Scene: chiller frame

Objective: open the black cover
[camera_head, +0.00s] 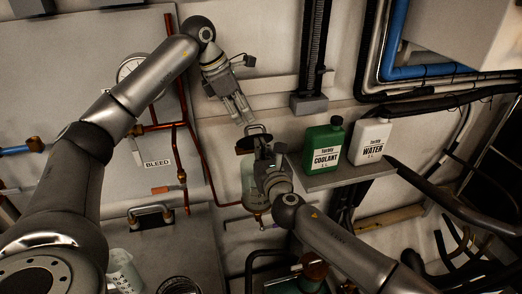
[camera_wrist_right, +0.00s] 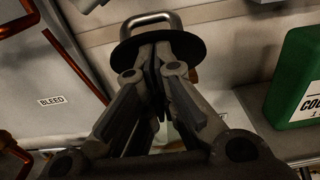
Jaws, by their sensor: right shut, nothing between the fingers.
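The black cover (camera_head: 242,145) is a dark round disc with a metal loop handle (camera_head: 257,128), above a pale glass vessel (camera_head: 249,188). In the right wrist view the cover (camera_wrist_right: 185,50) and its handle (camera_wrist_right: 150,18) are just beyond my right fingertips. My right gripper (camera_head: 263,148) is shut and empty, close against the cover in the head view and partly hiding it; I cannot tell if they touch. It also shows in the right wrist view (camera_wrist_right: 158,65). My left gripper (camera_head: 246,119) points down just above the handle; whether its fingers are parted is unclear.
A green coolant bottle (camera_head: 323,143) and a white water bottle (camera_head: 369,142) stand on a shelf (camera_head: 330,180) to the right. Copper pipes (camera_head: 190,150) and a panel marked BLEED (camera_head: 158,163) are on the left. A black vertical rail (camera_head: 314,50) is behind.

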